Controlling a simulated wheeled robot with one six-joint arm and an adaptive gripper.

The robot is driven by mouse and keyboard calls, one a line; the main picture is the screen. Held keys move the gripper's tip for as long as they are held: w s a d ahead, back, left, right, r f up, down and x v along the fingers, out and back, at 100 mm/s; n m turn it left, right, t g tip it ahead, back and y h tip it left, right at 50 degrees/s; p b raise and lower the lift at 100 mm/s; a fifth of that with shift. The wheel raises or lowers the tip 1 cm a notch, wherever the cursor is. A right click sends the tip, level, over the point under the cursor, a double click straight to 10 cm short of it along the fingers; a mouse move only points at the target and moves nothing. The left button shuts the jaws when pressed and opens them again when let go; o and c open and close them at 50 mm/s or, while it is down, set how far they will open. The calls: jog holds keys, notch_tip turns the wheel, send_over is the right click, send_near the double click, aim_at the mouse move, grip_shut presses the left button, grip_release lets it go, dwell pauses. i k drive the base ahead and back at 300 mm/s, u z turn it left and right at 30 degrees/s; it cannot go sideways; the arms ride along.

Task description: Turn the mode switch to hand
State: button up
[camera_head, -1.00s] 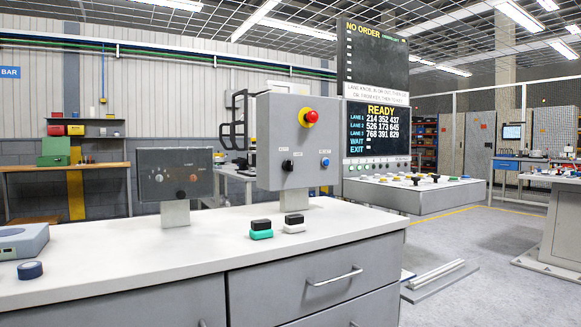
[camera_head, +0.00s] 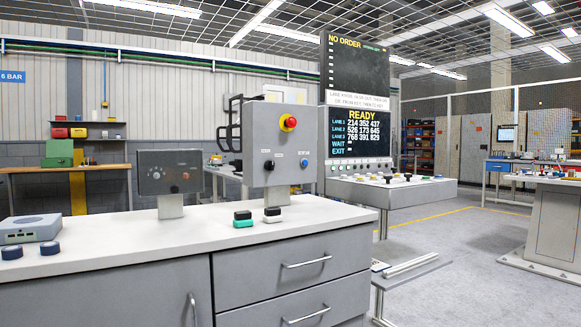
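A grey control box (camera_head: 279,145) stands on a post on the white-topped cabinet. My gripper is not in view.
The cabinet top (camera_head: 120,246) holds a grey device (camera_head: 30,228), two dark round pieces (camera_head: 12,252), a green-and-black block (camera_head: 243,219) and a white-and-black block (camera_head: 272,215). A console with a READY display (camera_head: 357,133) stands behind.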

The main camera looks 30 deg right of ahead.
aim_at(270, 165)
jog(key=z, duration=1.55)
jog(key=i, duration=0.55)
jog(key=u, duration=0.5)
